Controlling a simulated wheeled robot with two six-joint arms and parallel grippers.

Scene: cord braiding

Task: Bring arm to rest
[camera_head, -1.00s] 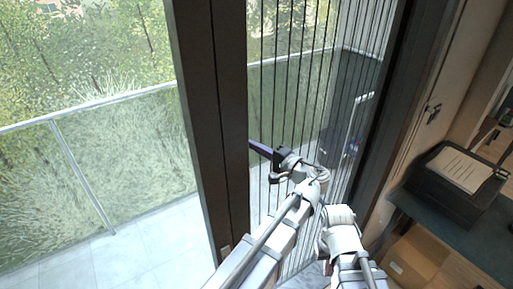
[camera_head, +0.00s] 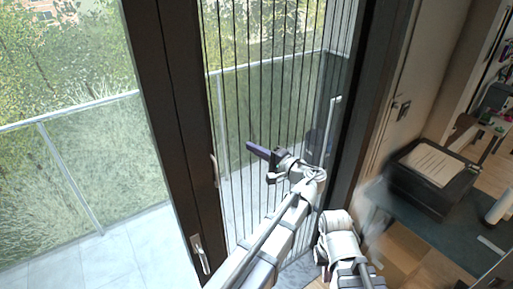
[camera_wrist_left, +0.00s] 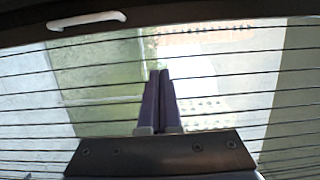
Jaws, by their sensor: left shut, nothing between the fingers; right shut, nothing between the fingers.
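My left gripper (camera_head: 256,150) reaches up from the bottom middle in the head view. Its two purple fingers are shut together with nothing between them, pointing left toward the glass door. The left wrist view shows the same closed fingers (camera_wrist_left: 160,99) pointing up the picture, before a row of thin dark parallel lines. I cannot tell whether they touch these lines. My right arm (camera_head: 340,241) stands just right of the left arm, low in the head view. Its white rounded wrist shows, but its fingers cannot be made out.
A dark door frame (camera_head: 176,130) with a handle (camera_head: 201,256) stands left of my arms. Thin vertical dark lines cross the glass behind the left gripper. To the right, a black box (camera_head: 430,180) with paper on top sits on a dark table. A balcony railing (camera_head: 70,115) lies outside.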

